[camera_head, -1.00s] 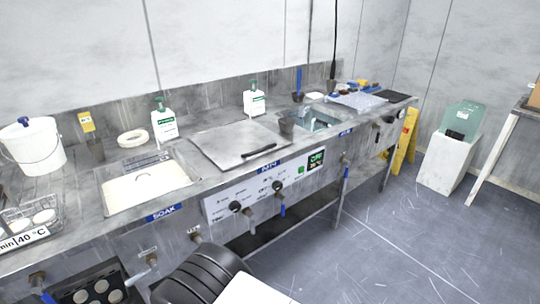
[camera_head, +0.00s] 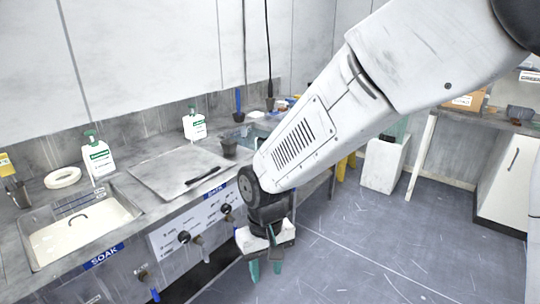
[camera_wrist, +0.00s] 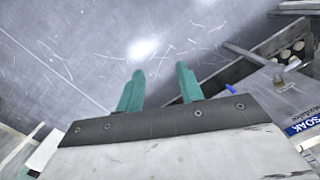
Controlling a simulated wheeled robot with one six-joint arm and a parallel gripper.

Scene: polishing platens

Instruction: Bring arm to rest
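My gripper (camera_head: 264,268) hangs at the end of my white arm in the head view, pointing down over the floor in front of the bench. Its two green fingers are apart with nothing between them. The wrist view also shows my gripper (camera_wrist: 160,88) open and empty, with the grey floor behind the fingers. My arm comes in from the upper right and hides part of the bench's right end.
The steel bench (camera_head: 145,222) runs along the wall, with the soak basin (camera_head: 80,232), a flat lid (camera_head: 175,168) and green-capped bottles (camera_head: 98,158). A white cabinet (camera_head: 510,180) stands at the right. The floor (camera_head: 370,250) between is clear.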

